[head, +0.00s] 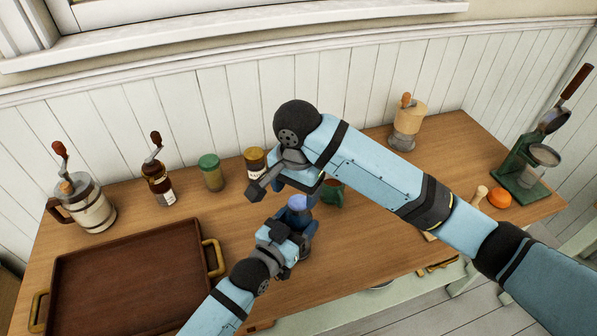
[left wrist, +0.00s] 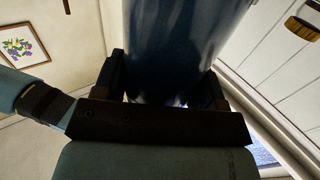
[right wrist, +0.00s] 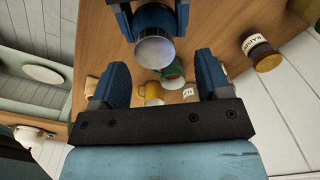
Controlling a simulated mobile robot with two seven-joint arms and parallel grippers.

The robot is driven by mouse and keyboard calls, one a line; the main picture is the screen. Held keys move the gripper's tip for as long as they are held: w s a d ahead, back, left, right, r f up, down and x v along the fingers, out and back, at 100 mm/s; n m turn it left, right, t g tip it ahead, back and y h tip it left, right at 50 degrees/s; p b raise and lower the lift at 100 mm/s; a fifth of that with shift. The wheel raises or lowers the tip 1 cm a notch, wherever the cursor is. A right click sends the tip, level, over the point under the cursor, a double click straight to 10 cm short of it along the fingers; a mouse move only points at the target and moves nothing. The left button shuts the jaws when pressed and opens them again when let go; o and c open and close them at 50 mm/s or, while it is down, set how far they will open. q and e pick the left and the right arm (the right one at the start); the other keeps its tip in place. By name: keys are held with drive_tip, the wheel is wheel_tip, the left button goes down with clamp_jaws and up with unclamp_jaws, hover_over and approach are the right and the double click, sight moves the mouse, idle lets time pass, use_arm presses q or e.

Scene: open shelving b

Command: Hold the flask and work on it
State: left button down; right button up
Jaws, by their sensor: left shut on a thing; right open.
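The flask is a dark blue cylinder with a paler blue top (head: 298,202) in the head view. My left gripper (head: 285,238) is shut around its body and holds it over the table. In the left wrist view the flask (left wrist: 178,40) fills the space between the left fingers (left wrist: 165,82). My right gripper (head: 290,185) is open just above the flask's top. In the right wrist view the flask's pale round end (right wrist: 155,52) lies just beyond the open right fingers (right wrist: 162,82), with nothing between them. The flask's lower part is partly hidden by the left gripper.
A brown tray (head: 60,258) fills the table's left. Two grinders (head: 96,210) (head: 158,185) and two jars (head: 211,175) (head: 256,162) stand behind. A green mug (head: 332,195) is close right of the flask. A wooden grinder (head: 408,125), orange (head: 499,197) and green stand (head: 522,190) are farther right.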

sight(299, 202)
drive_tip(key=n, duration=0.3)
drive_tip(key=r+n, duration=0.1)
drive_tip(key=n, duration=0.3)
drive_tip(key=shift+w+a+r+n, duration=0.1)
drive_tip(key=shift+r+n, duration=0.05)
drive_tip(key=shift+n, duration=0.15)
drive_tip(key=n, duration=0.4)
drive_tip(key=shift+r+n, duration=0.3)
drive_tip(key=shift+r, duration=0.1)
drive_tip(key=n, duration=0.4)
drive_tip(key=shift+r+n, duration=0.3)
drive_tip(key=shift+n, duration=0.1)
drive_tip(key=n, duration=0.3)
drive_tip(key=r+n, duration=0.1)
drive_tip(key=n, duration=0.7)
drive_tip(key=shift+d+r, duration=0.25)
drive_tip(key=shift+r, duration=0.05)
drive_tip(key=n, duration=0.4)
drive_tip(key=shift+d+r, duration=0.1)
drive_tip(key=shift+r, duration=0.1)
drive_tip(key=shift+f, duration=4)
